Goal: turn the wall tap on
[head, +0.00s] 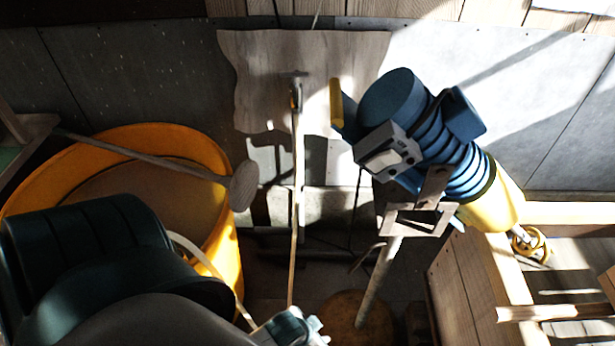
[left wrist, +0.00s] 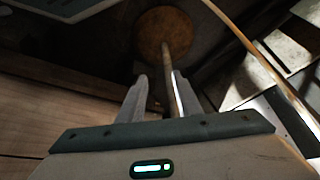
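A yellow upright bar (head: 336,102) stands out near the wavy wooden board (head: 250,60) on the back wall. It may be the lever of the wall tap; the tap body is hard to make out beside the blue machine. A yellow spoked handwheel (head: 530,244) is at the right, also possibly a tap handle. My left gripper (head: 312,330) is low at the bottom edge, well below and apart from both. The left wrist view shows its two fingers (left wrist: 160,85) apart, with a pole visible through the gap. It looks empty. My right gripper is not in view.
A blue machine (head: 385,100) with a yellow lower part fills the centre right. A pole (head: 378,280) on a round base stands below it. A long thin handle (head: 296,200) hangs mid-picture. An orange tub (head: 215,150) is left, and wooden frames (head: 480,280) stand right.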

